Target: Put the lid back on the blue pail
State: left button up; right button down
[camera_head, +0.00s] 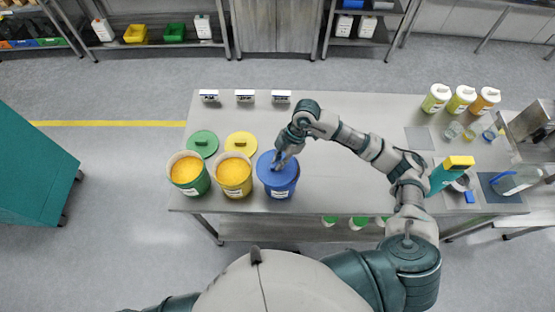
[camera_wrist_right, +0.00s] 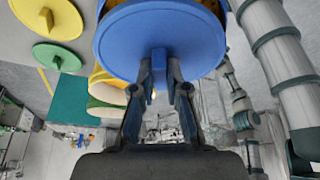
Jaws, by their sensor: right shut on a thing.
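The blue pail (camera_head: 280,191) stands on the table's front edge, at the right of the row of pails. My right gripper (camera_head: 277,163) is shut on the handle of the blue lid (camera_head: 265,172), which covers most of the pail's mouth in the head view. In the right wrist view, the lid (camera_wrist_right: 120,48) fills the top, with its handle between the fingertips of my right gripper (camera_wrist_right: 159,75). Orange shows past the lid's upper edge there. I cannot tell whether the lid touches the pail's rim. My left gripper is out of view.
An open green pail (camera_head: 190,184) and an open yellow pail (camera_head: 234,189) with orange contents stand to the left. Their green lid (camera_head: 202,142) and yellow lid (camera_head: 241,143) lie behind. Jars and a filler stand at the right. The table's middle (camera_head: 340,180) is clear.

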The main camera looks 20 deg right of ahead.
jog(key=shift+d, duration=0.55)
jog(key=shift+a, duration=0.7)
jog(key=shift+d+f, duration=0.1)
jog(key=shift+d, duration=0.65)
jog(key=shift+a, duration=0.55)
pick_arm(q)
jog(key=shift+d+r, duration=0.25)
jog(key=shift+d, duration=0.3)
pick_arm(e)
jog(key=shift+d+f, duration=0.1)
jog(key=shift+d, duration=0.05)
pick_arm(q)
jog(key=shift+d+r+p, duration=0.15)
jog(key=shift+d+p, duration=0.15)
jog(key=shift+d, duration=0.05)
pick_arm(e)
jog(key=shift+d, duration=0.45)
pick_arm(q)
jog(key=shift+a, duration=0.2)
